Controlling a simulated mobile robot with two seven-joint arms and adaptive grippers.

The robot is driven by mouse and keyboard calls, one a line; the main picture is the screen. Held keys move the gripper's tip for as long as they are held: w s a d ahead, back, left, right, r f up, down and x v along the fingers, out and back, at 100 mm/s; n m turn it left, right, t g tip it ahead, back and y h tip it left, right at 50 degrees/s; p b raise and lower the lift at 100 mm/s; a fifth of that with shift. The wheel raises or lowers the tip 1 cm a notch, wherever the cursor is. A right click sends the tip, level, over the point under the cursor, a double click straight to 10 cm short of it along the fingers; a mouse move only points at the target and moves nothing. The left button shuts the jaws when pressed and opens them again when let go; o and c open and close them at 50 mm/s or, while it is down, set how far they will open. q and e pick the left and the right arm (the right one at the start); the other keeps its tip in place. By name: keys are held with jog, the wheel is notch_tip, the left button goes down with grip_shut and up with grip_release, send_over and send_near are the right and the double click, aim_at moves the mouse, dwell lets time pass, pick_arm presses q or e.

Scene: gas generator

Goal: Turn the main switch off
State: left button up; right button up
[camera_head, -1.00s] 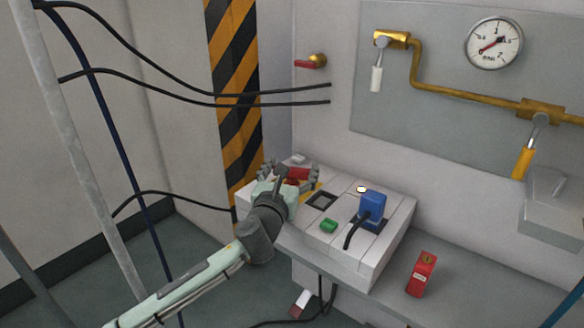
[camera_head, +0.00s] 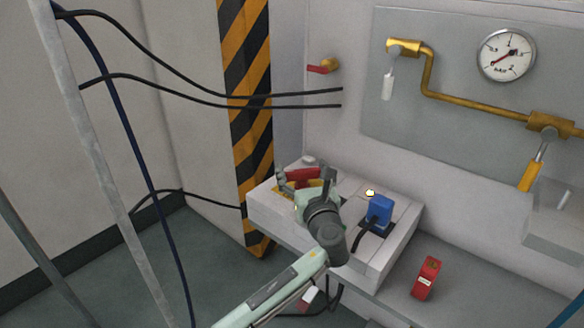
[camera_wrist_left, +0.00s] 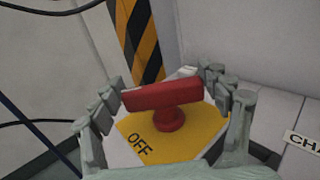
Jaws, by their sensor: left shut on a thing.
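The main switch is a red T-shaped handle (camera_head: 303,175) on a yellow plate, on top of the white box at centre. In the left wrist view the red handle (camera_wrist_left: 163,96) lies nearly crosswise, and the yellow plate (camera_wrist_left: 180,146) shows the word OFF below its left part. My left gripper (camera_head: 307,182) is over the switch, with fingers at both ends of the handle, and is shut on it. In the left wrist view the left gripper (camera_wrist_left: 168,88) has fingers on either side of the handle. Exact finger contact is hard to see. My right gripper is out of view.
The white box (camera_head: 385,262) also carries a blue plug (camera_head: 380,211) with a black cable. A red box (camera_head: 426,278) stands on the grey ledge to the right. A wall panel with brass pipe (camera_head: 470,98) and gauge (camera_head: 506,55) is behind. Black cables hang at left.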

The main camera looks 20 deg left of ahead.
pick_arm(q)
jog(key=shift+y, duration=0.3)
jog(key=o, duration=1.7)
notch_tip(320, 180, up, 10)
jog(key=shift+r, duration=0.1)
